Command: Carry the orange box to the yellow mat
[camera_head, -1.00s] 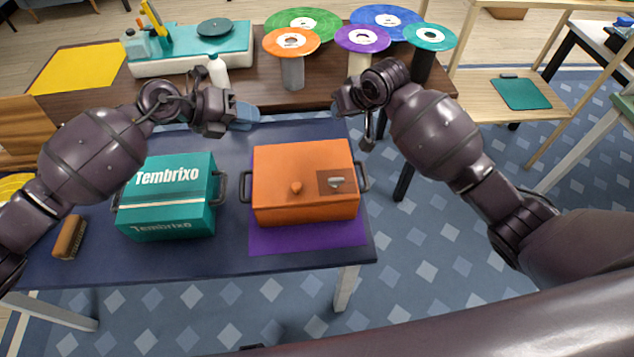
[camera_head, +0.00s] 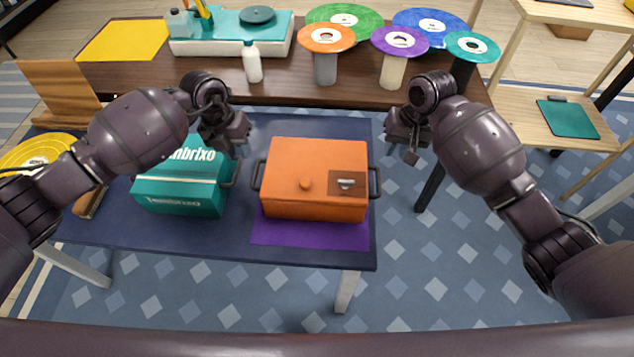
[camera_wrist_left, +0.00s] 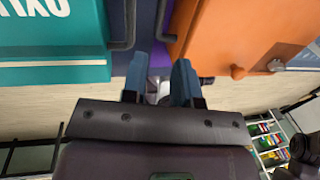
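The orange box (camera_head: 315,160) sits on a purple mat (camera_head: 310,233) on the dark blue table, with a dark handle on its left and right sides. The yellow mat (camera_head: 122,40) lies bare at the back left of the brown table. My left gripper (camera_head: 232,142) is above the gap between the teal box and the orange box, apart from the handle. In the left wrist view its two blue fingers (camera_wrist_left: 160,82) are spread with nothing between them. My right gripper (camera_head: 402,148) hangs to the right of the orange box, clear of its right handle; its fingers are too unclear to judge.
A teal box (camera_head: 183,187) stands left of the orange box, partly behind my left arm. A white bottle (camera_head: 252,62), a teal-topped machine (camera_head: 230,35) and several coloured discs on stands occupy the brown table (camera_head: 290,88). A yellow disc (camera_head: 35,152) is at the left.

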